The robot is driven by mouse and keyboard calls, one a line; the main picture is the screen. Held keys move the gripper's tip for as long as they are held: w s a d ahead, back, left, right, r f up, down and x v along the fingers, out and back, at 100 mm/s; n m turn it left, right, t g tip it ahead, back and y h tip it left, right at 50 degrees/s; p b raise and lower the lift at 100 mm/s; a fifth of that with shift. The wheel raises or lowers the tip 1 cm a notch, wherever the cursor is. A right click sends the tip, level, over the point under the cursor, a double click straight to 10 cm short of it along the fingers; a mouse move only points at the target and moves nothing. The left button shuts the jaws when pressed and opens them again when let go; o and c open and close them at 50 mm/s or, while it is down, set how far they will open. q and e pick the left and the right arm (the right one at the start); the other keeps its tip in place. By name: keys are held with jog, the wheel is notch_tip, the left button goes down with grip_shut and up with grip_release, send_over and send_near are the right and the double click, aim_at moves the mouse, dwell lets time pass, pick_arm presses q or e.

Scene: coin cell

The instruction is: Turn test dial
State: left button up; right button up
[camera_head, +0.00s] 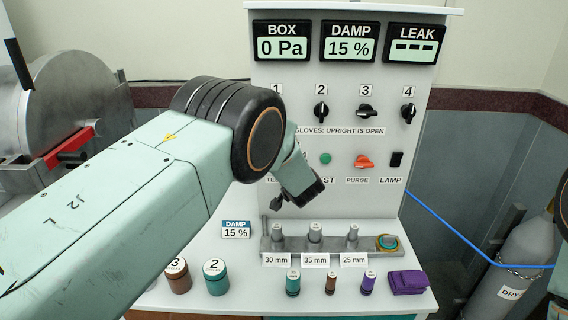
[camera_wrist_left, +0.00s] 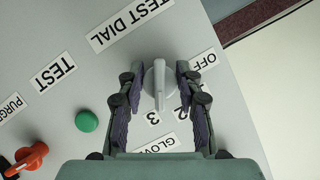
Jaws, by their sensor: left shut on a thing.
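The test dial (camera_wrist_left: 159,85) is a pale grey knob with a raised bar. In the left wrist view its bar runs nearly vertically, its lower end near the 3 and 2 labels. My left gripper (camera_wrist_left: 160,76) is shut on the dial, one dark finger on each side. Part of the OFF label (camera_wrist_left: 203,60) shows beside the right finger. A TEST DIAL label (camera_wrist_left: 131,22) is above the dial in that view. In the head view my left arm hides the dial and fingertips. My right gripper is not in view.
A green button (camera_head: 325,158), an orange PURGE knob (camera_head: 363,161) and a black LAMP switch (camera_head: 396,159) are right of the dial area. Several black knobs sit above. The LEAK display (camera_head: 410,46) shows dashes. A grey rack (camera_head: 282,245) and several small jars stand on the shelf below.

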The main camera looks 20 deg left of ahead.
pick_arm(q)
jog(key=shift+w+r+m+y, duration=0.15)
jog(key=shift+r+m+y, duration=0.1)
jog(key=shift+m+y, duration=0.35)
dwell(0.3)
jog(key=o, duration=1.1)
jog(key=shift+f, duration=0.1)
jog(key=shift+o, duration=0.2)
jog(key=v, duration=0.7)
jog(key=shift+s, duration=0.3)
jog(key=shift+d, duration=0.1)
